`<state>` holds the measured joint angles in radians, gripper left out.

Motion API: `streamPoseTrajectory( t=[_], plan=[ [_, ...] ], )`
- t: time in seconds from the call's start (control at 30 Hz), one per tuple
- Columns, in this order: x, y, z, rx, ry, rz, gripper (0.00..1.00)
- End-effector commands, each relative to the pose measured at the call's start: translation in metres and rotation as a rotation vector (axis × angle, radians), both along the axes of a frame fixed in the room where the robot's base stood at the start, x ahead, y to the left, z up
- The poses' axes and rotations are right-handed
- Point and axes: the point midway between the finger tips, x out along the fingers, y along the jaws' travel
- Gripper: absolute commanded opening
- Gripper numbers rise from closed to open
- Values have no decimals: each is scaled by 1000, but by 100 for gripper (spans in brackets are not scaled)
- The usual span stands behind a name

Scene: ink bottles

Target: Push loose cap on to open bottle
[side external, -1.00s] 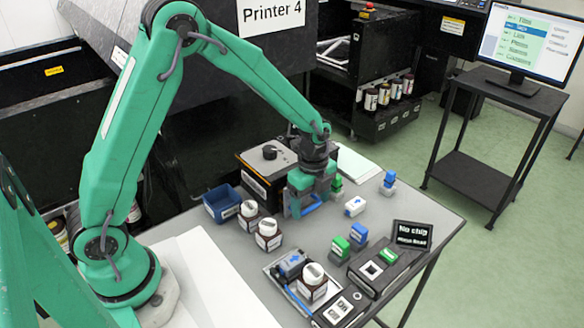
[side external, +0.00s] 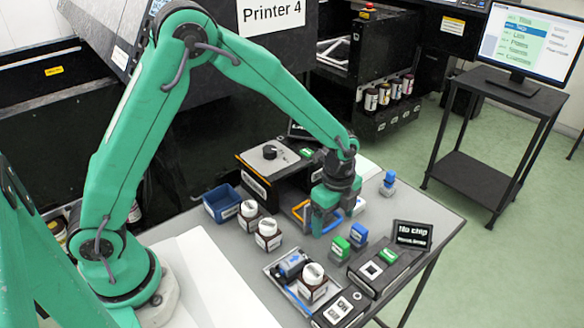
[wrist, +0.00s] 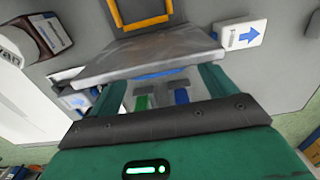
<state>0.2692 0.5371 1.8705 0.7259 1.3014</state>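My gripper (side external: 326,226) is low over the middle of the table, right of the brown bottles. Two brown bottles with white tops (side external: 248,213) (side external: 267,238) stand left of it. A third brown bottle (side external: 311,290) with a white top stands in the tray (side external: 274,270). I cannot tell which bottle is open or which cap is loose. One brown bottle (wrist: 52,36) shows at upper left in the wrist view. There my fingers (wrist: 150,82) look apart, with a grey slab (wrist: 150,52) across their tips. I cannot tell whether they grip it.
An orange handle (wrist: 140,14) lies just beyond the slab. A white block with a blue arrow (wrist: 240,34) is to its right. Green (side external: 340,246) and blue (side external: 358,233) blocks stand near a "No chip" sign (side external: 412,234). A blue bin (side external: 221,205) is at left.

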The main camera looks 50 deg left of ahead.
Motion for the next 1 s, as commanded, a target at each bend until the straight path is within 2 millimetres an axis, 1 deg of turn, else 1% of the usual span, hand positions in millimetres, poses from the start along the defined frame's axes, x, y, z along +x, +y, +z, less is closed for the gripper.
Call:
streamPoseTrajectory(
  t=[0.2, 0.37, 0.47, 0.8, 1.0],
  plan=[
    [-1, 0, 1, 1, 5, 0, 84],
    [-1, 0, 10, 1, 2, 0, 84],
    [-1, 0, 20, 0, 2, 0, 84],
    [0, 0, 64, 0, -2, 0, 84],
    [-1, 0, 76, 0, 0, 0, 84]
  ],
)
